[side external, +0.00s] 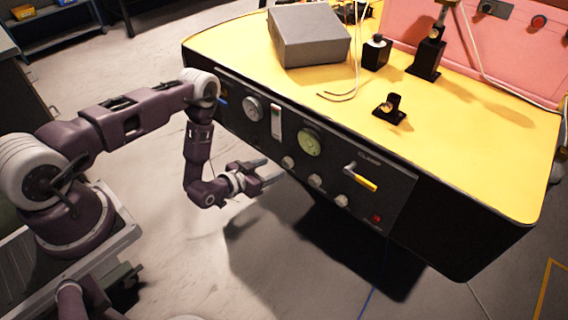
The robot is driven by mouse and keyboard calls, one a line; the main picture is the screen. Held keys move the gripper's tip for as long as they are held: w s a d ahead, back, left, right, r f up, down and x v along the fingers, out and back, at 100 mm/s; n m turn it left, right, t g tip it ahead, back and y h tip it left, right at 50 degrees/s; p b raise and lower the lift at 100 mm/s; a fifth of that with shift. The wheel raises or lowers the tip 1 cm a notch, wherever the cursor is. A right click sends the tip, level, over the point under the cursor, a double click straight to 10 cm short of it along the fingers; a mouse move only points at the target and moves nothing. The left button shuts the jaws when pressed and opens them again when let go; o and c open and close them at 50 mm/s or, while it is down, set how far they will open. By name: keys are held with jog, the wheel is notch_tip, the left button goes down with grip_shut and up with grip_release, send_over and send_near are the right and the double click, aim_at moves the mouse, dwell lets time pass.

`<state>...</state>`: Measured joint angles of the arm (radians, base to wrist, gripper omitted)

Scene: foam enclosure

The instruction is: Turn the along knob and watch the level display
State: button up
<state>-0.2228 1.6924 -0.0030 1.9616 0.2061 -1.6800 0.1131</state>
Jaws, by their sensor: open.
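A dark control panel is set in the front of the yellow-topped table. Three small pale knobs sit in a slanting row along its lower part: a left knob (288,162), a middle knob (315,181) and a right knob (342,200). Their labels are too small to read, so I cannot tell which is the along knob. A round green display (309,142) sits above the left and middle knobs; it may be the level display, and its reading is not legible. My gripper (270,170) is open and empty, in front of the panel, just left of the left knob.
The panel also has a round white gauge (252,109), a narrow upright indicator (277,122), a yellow-handled lever (362,178) and a red button (376,219). A grey box (308,38), black fixtures and a pale cable stand on the yellow tabletop (470,140). Open floor lies below the gripper.

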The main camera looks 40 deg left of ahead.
aim_at(285, 163)
jog(key=x, duration=0.7)
jog(key=shift+f, duration=0.25)
grip_shut()
